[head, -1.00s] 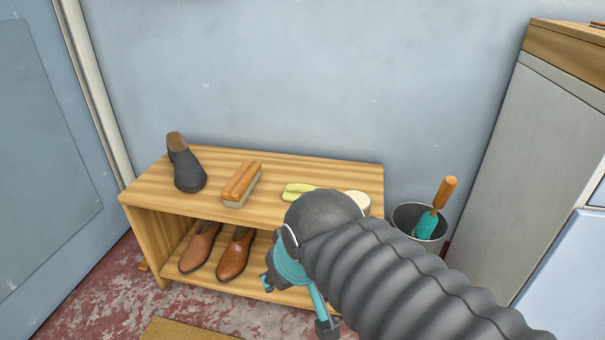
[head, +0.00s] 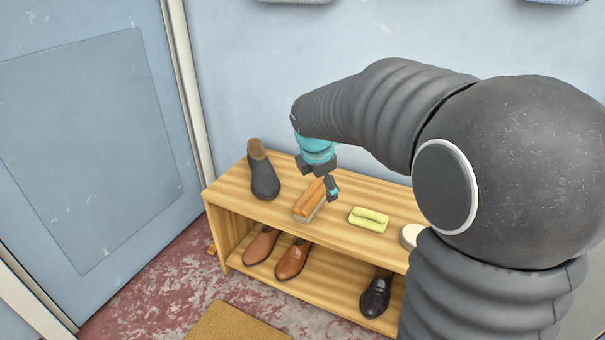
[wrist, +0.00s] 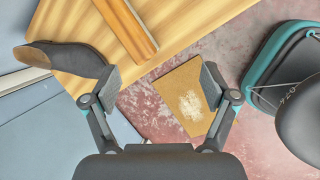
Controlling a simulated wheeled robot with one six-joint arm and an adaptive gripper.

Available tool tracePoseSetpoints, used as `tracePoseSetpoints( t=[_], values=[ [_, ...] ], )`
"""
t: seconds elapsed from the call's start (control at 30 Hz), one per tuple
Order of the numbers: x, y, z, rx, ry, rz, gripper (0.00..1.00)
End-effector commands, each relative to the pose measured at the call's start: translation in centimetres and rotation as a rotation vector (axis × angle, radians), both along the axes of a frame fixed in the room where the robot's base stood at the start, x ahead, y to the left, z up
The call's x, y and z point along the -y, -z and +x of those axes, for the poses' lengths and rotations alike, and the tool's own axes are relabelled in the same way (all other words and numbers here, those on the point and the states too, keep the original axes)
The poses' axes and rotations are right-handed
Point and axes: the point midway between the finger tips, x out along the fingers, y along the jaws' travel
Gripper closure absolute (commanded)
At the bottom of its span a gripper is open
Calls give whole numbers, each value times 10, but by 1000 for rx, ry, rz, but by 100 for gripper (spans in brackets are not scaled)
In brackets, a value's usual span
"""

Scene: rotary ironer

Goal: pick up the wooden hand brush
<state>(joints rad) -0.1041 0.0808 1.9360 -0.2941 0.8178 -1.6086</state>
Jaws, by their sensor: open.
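The wooden hand brush (head: 311,201) lies on the top board of the wooden shoe bench, with an orange-brown wooden back and a pale bristle side. In the wrist view the brush (wrist: 127,26) shows at the top, beyond my fingertips and partly cut off by the frame edge. My gripper (head: 319,180) is above the bench, over the far end of the brush in the head view, and hides part of it. In the wrist view my gripper (wrist: 158,82) has its two fingers spread wide with nothing between them.
A dark shoe (head: 263,174) stands left of the brush on the bench (head: 235,190); it also shows in the wrist view (wrist: 65,58). A mat (head: 235,322) lies in front.

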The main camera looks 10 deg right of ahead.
Motion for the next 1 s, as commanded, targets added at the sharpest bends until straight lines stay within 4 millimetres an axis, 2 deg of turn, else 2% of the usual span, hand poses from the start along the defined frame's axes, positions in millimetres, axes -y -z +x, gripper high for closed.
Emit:
tracePoseSetpoints(
  t=[0.03, 0.1, 0.3, 0.53, 0.8, 1.0],
  values=[
    [-4, 0, 18, -30, -97, -44, 15],
    [-7, 6, 37, -65, -226, -103, 15],
    [-15, 22, 73, -134, -483, -216, 15],
    [-14, 40, 86, -156, -565, -250, 15],
    [-3, 85, 101, -158, -562, -249, 15],
    [1, 106, 108, -156, -563, -249, 15]
  ],
)
